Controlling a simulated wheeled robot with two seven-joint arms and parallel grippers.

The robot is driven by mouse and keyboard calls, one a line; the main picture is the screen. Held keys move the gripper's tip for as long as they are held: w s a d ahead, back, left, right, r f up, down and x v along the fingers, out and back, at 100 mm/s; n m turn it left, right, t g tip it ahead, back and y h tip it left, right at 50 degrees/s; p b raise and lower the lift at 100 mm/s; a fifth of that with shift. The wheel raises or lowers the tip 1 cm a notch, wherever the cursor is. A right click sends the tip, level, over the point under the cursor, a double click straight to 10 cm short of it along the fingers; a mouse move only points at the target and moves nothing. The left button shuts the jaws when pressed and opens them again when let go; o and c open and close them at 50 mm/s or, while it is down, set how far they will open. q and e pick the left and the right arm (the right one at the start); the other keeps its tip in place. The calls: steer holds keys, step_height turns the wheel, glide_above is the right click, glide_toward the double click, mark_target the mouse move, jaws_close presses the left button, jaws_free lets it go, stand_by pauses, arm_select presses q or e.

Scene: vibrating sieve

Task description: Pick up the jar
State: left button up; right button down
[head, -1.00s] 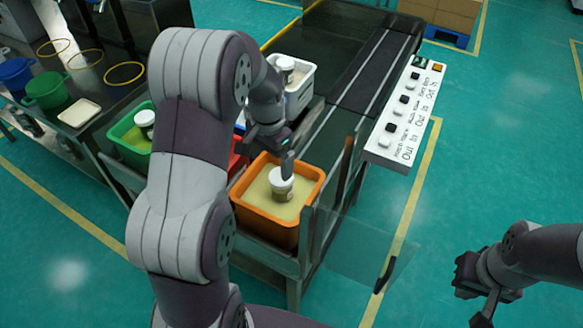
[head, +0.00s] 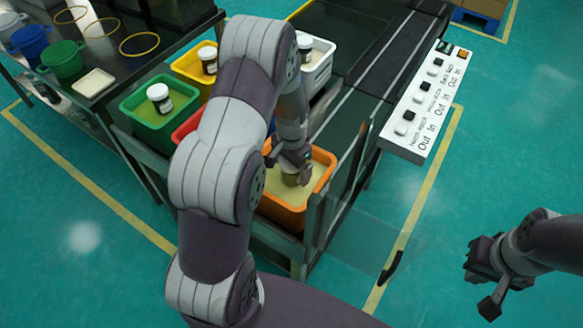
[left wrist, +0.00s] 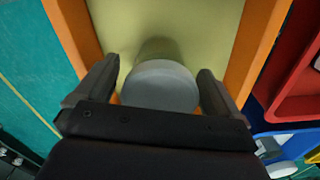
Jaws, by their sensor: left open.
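A jar with a round pale lid (left wrist: 160,86) stands in an orange bin (left wrist: 255,40) on a pale yellow fill. My left gripper (left wrist: 156,78) is open, with one finger on each side of the lid, and a gap shows between each finger and the lid. In the head view my left gripper (head: 294,166) is down inside the orange bin (head: 283,215) and hides most of the jar. My right gripper (head: 484,280) hangs at the lower right over the floor, away from the bins, and its finger gap is unclear.
Green (head: 135,130), yellow (head: 185,78) and white (head: 322,68) bins hold other jars. A red bin (head: 185,128) is partly hidden by my left arm. A switch panel (head: 425,105) stands to the right.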

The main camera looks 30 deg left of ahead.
arm_select(q)
steer(key=c, duration=1.2)
steer(key=shift+r, duration=0.1)
